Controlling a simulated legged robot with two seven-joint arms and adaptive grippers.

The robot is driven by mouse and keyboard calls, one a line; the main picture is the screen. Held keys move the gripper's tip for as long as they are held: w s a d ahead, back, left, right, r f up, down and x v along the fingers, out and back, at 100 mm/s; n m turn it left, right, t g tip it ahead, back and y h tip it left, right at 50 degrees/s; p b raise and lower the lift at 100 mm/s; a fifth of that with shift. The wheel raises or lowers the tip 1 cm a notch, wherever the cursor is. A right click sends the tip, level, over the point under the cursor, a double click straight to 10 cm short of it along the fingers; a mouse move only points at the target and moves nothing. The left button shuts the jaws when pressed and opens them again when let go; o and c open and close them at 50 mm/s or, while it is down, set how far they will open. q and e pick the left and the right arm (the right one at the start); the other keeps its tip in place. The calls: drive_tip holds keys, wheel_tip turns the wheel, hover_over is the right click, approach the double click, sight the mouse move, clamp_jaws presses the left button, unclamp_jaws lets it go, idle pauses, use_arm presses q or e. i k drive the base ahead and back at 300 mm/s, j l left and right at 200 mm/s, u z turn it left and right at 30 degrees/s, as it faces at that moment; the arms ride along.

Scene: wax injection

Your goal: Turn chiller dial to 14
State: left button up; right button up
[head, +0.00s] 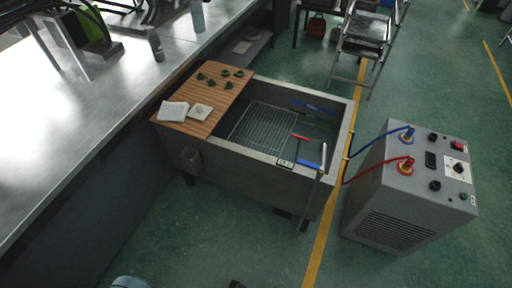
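The chiller (400,190) is a grey box on the floor at the right, with a vented front. Its dial (458,168) is a dark knob on a white square plate, at the right of the sloping top. The marks around the dial are too small to read, so I cannot tell its setting. A small dark part at the bottom edge, left of centre, may be the tip of my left gripper (237,284); its fingers cannot be made out. My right gripper is not in view. Nothing of mine touches the chiller.
Blue (372,139) and red (374,168) hoses run from the chiller to the grey sink tank (240,165) at its left. A wooden board (228,101) with small green pieces lies across the tank. Green floor is free in front. A metal table (90,110) stands left.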

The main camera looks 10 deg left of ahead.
sight(458, 167)
drive_tip(key=z, duration=1.4)
drive_tip(key=i, duration=0.1)
